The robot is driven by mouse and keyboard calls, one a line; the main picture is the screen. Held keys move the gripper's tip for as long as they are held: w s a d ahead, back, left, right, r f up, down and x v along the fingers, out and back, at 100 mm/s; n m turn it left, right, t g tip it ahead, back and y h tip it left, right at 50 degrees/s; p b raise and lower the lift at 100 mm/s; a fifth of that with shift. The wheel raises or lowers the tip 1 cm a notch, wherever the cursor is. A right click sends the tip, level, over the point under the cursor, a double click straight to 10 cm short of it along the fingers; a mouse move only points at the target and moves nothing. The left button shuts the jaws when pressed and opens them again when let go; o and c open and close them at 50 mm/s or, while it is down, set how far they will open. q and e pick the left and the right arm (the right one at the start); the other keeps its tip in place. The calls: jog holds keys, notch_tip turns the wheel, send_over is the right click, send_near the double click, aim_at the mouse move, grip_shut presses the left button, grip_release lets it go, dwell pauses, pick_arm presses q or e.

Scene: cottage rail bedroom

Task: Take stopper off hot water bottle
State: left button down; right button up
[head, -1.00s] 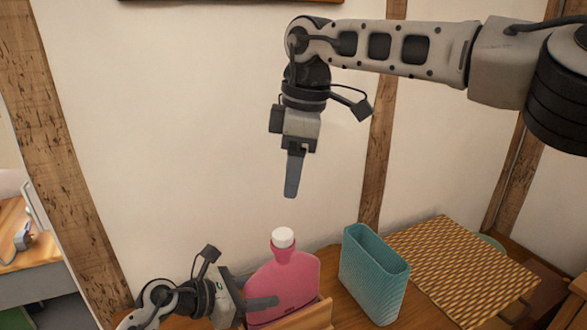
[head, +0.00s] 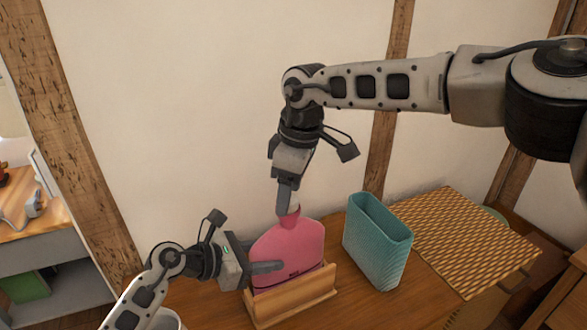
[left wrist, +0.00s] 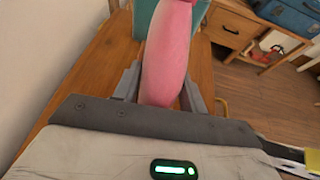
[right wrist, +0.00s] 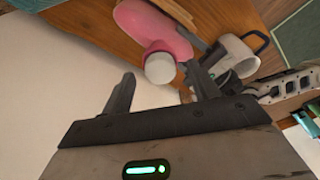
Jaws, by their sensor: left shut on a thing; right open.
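The pink hot water bottle (head: 290,243) stands upright in a wooden holder (head: 296,300) on the table. Its white stopper (right wrist: 160,66) is on the neck and shows between and beyond the right fingers in the right wrist view; in the head view the right fingers mostly hide it. My left gripper (head: 262,268) is shut on the bottle's body from the left, with a finger on each side in the left wrist view (left wrist: 165,85). My right gripper (head: 287,205) is open and points down at the stopper from above.
A teal woven bin (head: 376,245) stands right of the bottle. A white mug (right wrist: 232,58) shows beside the bottle in the right wrist view. The wall is close behind.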

jog(key=shift+a+f, duration=0.1)
jog(key=shift+f, duration=0.4)
